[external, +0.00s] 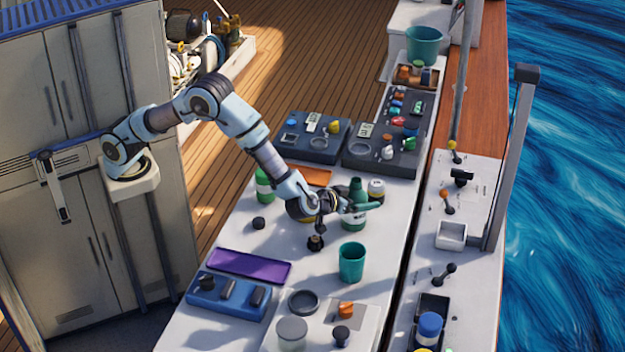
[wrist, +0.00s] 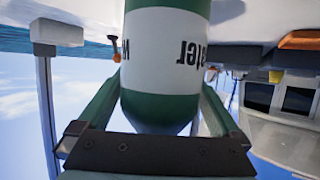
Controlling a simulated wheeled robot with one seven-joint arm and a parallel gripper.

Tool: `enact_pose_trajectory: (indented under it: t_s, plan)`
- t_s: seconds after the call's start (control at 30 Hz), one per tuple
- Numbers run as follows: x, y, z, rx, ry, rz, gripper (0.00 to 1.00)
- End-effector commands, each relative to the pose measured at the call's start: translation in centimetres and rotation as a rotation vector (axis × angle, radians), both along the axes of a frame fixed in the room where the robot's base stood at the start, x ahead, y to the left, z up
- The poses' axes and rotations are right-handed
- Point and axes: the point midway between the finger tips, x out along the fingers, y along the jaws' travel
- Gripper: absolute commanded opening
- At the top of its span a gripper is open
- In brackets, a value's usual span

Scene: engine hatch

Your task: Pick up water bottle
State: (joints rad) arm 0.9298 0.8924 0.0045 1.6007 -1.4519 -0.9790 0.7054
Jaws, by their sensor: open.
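The water bottle (wrist: 166,50) is white with green bands, and part of a label reading "ater" shows upside down in the wrist view. In the external view the bottle (external: 354,222) stands on the white counter, its upper part partly covered by my gripper (external: 362,203). In the wrist view my gripper (wrist: 163,88) is open, with one green finger on each side of the bottle. Whether either finger touches it, I cannot tell.
A teal cup (external: 352,262) stands in front of the bottle. A green container (external: 264,184) stands farther left. Dark trays (external: 381,158) lie behind.

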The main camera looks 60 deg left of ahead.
Motion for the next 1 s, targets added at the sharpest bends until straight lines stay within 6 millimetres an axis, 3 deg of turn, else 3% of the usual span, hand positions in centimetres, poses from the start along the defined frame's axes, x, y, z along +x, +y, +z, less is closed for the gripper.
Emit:
enact_pose_trajectory:
  t_s: [0.3, 1.0]
  plan:
    - [0.51, 0.08, -0.31, 0.000, 0.001, -0.001, 0.99]
    - [0.49, 0.08, -0.27, -0.001, 0.001, -0.001, 0.20]
